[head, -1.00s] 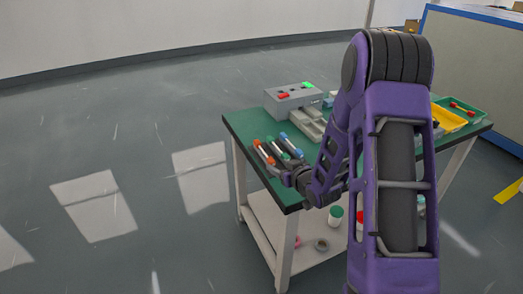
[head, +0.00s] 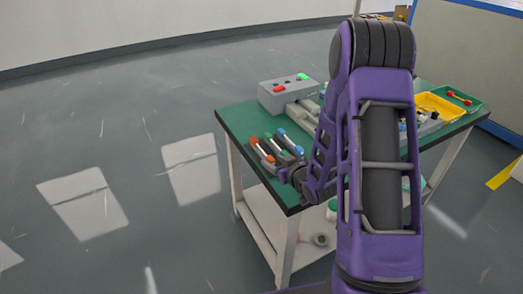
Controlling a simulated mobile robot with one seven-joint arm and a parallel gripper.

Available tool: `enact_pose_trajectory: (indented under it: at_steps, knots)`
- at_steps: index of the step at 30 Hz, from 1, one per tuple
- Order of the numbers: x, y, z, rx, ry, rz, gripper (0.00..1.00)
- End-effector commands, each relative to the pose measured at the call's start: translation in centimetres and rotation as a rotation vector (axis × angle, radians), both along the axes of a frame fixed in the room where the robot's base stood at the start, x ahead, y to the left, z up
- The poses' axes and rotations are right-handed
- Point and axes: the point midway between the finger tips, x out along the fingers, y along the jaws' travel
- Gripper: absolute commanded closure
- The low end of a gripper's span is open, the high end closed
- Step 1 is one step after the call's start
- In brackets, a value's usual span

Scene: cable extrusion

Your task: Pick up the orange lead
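The orange lead (head: 262,150) lies at the left of a short row on the green table top (head: 236,120). It has orange ends and a pale middle. A green-ended lead (head: 277,145) and a blue-ended lead (head: 290,141) lie to its right in the same dark holder. My gripper (head: 286,174) is at the near end of the row, close to the orange lead's near end. It is small and dark here, and I cannot tell whether its fingers are open or touch the lead. My purple arm hides the middle of the table.
A grey box (head: 285,94) with red and green buttons stands at the back left of the table. Yellow (head: 440,106) and green (head: 460,97) trays sit at the right. The lower shelf (head: 262,215) holds a roll and a green-lidded jar. Open floor lies to the left.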

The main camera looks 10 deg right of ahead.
Motion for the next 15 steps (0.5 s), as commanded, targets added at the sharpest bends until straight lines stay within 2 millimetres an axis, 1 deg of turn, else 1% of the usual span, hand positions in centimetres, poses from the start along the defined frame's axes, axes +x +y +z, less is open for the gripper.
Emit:
enact_pose_trajectory:
  at_steps: [1, 5, 6, 8, 9, 15]
  knots:
    - [0.0, 0.0, 0.01, 0.0, 0.0, 0.0, 0.56]
    - [0.02, 0.01, 0.01, 0.0, 0.0, 0.0, 0.8]
    - [0.02, 0.01, 0.01, 0.0, 0.0, 0.0, 0.87]
    - [0.02, 0.01, 0.01, 0.0, 0.0, 0.0, 0.98]
    - [0.02, 0.01, 0.01, 0.0, 0.0, 0.0, 1.0]
    - [0.04, 0.01, 0.04, 0.0, -0.001, 0.0, 1.0]
